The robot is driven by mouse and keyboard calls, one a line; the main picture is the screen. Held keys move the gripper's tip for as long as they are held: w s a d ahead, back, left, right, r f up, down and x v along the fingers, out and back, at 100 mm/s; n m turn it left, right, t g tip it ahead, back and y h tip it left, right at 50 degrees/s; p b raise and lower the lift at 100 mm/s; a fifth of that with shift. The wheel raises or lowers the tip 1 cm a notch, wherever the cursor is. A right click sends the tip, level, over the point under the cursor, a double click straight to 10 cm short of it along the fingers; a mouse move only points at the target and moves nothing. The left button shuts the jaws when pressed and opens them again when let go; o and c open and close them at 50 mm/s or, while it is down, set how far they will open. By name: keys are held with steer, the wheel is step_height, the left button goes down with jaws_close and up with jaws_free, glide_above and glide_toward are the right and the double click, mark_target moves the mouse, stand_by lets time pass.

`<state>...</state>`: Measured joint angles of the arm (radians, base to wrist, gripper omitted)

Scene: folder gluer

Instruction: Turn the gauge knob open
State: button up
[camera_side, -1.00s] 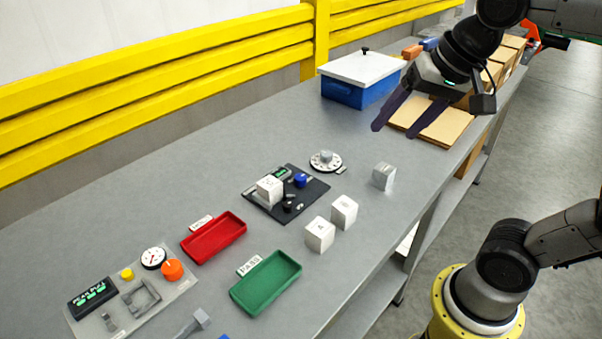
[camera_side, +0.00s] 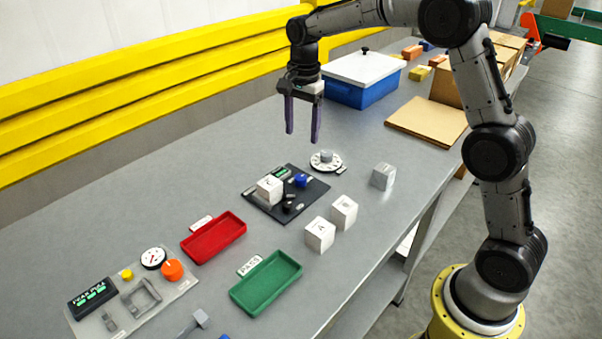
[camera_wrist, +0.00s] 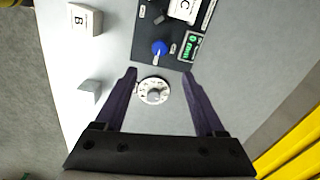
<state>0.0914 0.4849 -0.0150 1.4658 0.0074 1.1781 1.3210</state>
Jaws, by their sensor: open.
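A round white dial with a grey knob (camera_side: 326,157) lies on the bench; in the wrist view the dial (camera_wrist: 153,92) shows between my fingers. A blue knob (camera_side: 301,180) sits on a black panel (camera_side: 262,205) with a green display; the blue knob (camera_wrist: 159,47) is just beyond my fingertips in the wrist view. An orange knob (camera_side: 172,269) stands beside a round gauge with a red needle (camera_side: 153,258) on a light grey panel at lower left. My gripper (camera_side: 303,138) is open and empty, pointing down above the bench near the white dial.
A white cube (camera_side: 270,188) rests on the black panel. Two more white cubes (camera_side: 320,234) and a grey block (camera_side: 383,176) stand nearby. Red (camera_side: 216,243) and green (camera_side: 267,287) trays lie in front. A lidded blue box (camera_side: 362,92) stands behind my gripper.

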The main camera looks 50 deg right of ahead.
mark_target(301, 177)
step_height(301, 177, down, 14)
steer(key=shift+w+r, duration=0.1)
steer(key=shift+w, duration=0.05)
stand_by(0.3)
jaws_close()
stand_by(0.4)
